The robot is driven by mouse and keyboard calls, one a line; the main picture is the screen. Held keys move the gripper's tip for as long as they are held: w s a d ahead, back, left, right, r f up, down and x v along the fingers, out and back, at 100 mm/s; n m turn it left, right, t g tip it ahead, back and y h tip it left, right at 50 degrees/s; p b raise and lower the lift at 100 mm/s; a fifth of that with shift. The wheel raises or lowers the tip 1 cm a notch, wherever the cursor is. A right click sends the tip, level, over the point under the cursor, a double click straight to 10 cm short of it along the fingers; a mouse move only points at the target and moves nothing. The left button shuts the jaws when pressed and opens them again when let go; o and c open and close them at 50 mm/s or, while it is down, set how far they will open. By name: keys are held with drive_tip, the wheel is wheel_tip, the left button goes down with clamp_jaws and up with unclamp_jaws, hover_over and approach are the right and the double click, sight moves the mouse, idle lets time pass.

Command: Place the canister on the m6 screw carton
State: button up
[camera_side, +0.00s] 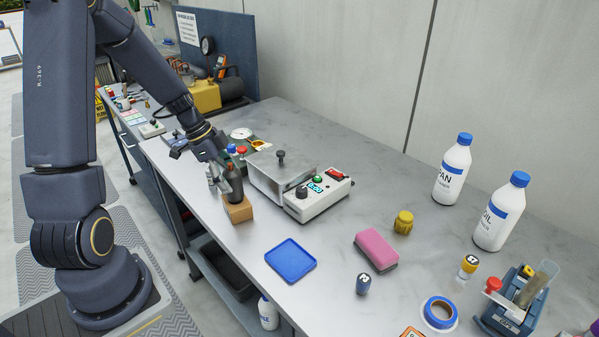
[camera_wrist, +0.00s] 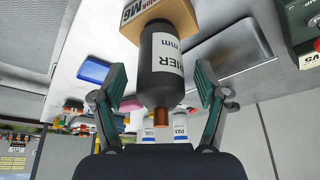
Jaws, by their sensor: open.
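The canister (camera_side: 233,184) is a dark bottle with a white label and a copper-brown cap. It stands upright on the small brown m6 screw carton (camera_side: 239,211) near the bench's front edge. In the wrist view, which is upside down, the canister (camera_wrist: 160,70) has its base against the carton (camera_wrist: 206,22), whose M6 print shows. My gripper (camera_side: 222,178) is open at the canister. In the wrist view its fingers (camera_wrist: 160,88) lie on either side of the canister, with gaps visible on both sides.
Right behind the carton is a white device (camera_side: 318,203) with a metal plate (camera_side: 268,172). A blue tray (camera_side: 291,260), pink sponge (camera_side: 377,250) and yellow knob (camera_side: 403,222) lie to the right. White bottles (camera_side: 453,172) stand farther right.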

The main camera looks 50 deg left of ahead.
drive_tip(key=v, duration=0.9)
drive_tip(key=s+d+r+n+t+y, duration=0.1)
drive_tip(key=s+d+r+n, duration=0.3)
drive_tip(key=d, duration=0.5)
drive_tip(key=s+d+r+n+t+y, duration=0.1)
drive_tip(key=s+d+r+n+y, duration=0.1)
drive_tip(key=s+d+r+n, duration=0.3)
drive_tip(key=s+d+r, duration=0.1)
drive_tip(key=d, duration=0.3)
drive_tip(key=shift+d, duration=0.3)
